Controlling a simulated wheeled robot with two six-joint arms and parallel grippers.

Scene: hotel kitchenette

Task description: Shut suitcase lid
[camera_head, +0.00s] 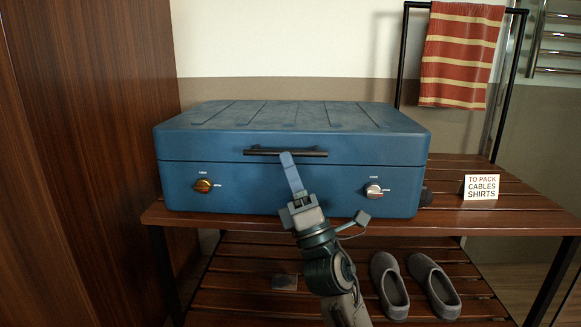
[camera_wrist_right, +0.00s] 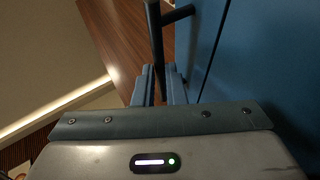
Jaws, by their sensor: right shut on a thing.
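A blue suitcase (camera_head: 290,188) lies on the upper shelf of a slatted wooden rack. Its lid (camera_head: 290,116) is down, with a thin dark seam between lid and body. A dark bar handle (camera_head: 258,151) is on the lid's front, and shows in the right wrist view (camera_wrist_right: 156,40). A gold knob (camera_head: 203,185) is at the front left and a silver knob (camera_head: 374,190) at the front right, both with small labels. My right gripper (camera_head: 287,157) is shut on the handle, its fingers on either side of the bar in the right wrist view (camera_wrist_right: 158,85). My left gripper is out of view.
A sign reading "TO PACK CABLES SHIRTS" (camera_head: 481,187) stands on the rack (camera_head: 510,215), right of the suitcase. Grey shoes (camera_head: 390,284) sit on the lower shelf. A striped towel (camera_head: 460,55) hangs on a black rail behind. A wooden panel (camera_head: 80,150) closes off the left.

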